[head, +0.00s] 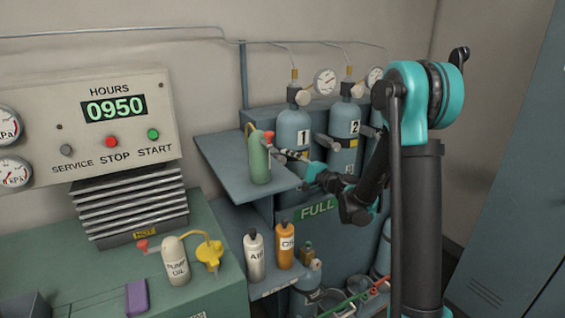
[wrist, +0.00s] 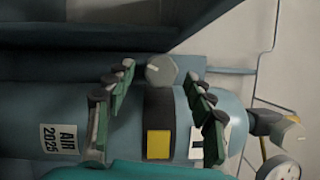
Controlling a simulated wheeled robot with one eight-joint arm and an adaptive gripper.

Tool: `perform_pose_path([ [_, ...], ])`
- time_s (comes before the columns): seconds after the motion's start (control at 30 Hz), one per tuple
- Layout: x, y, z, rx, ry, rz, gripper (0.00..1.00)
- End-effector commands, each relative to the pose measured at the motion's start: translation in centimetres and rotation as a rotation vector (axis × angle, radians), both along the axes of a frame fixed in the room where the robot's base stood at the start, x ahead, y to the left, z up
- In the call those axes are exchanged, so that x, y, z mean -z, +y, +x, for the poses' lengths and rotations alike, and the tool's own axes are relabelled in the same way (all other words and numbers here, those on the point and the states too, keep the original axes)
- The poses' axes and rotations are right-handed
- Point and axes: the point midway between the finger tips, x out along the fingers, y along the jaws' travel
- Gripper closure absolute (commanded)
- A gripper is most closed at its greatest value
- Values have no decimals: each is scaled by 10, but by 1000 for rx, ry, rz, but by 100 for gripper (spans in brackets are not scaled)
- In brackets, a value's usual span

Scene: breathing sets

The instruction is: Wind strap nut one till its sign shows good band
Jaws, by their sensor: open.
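Cylinder one (head: 293,128) stands upright in the rack, with its strap partly hidden behind my gripper (head: 301,160) in the head view. In the wrist view the cylinder (wrist: 65,110) lies sideways across the picture. A dark strap (wrist: 160,106) crosses it and bears a yellow sign (wrist: 158,144). The strap nut (wrist: 163,70), a grey knob with a pale mark, sits at the strap's end. My gripper (wrist: 161,96) is open, its green-padded fingers spread to either side of the nut and strap. I cannot tell that any finger touches the nut.
Cylinder two (head: 344,125) stands just right of cylinder one. A shelf (head: 230,168) with a green bottle (head: 259,160) juts out left of my gripper. Gauges (head: 325,82) and pipes are above. Several bottles stand lower, including the orange one (head: 285,248).

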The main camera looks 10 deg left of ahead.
Motion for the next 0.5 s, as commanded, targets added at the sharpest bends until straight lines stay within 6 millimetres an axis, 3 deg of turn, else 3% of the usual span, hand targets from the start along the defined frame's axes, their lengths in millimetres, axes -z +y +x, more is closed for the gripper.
perform_pose_path([
  [0.3, 4, -56, -34, 3, 0, 0, 46],
  [0.5, 6, -77, -47, 2, -1, -1, 46],
])
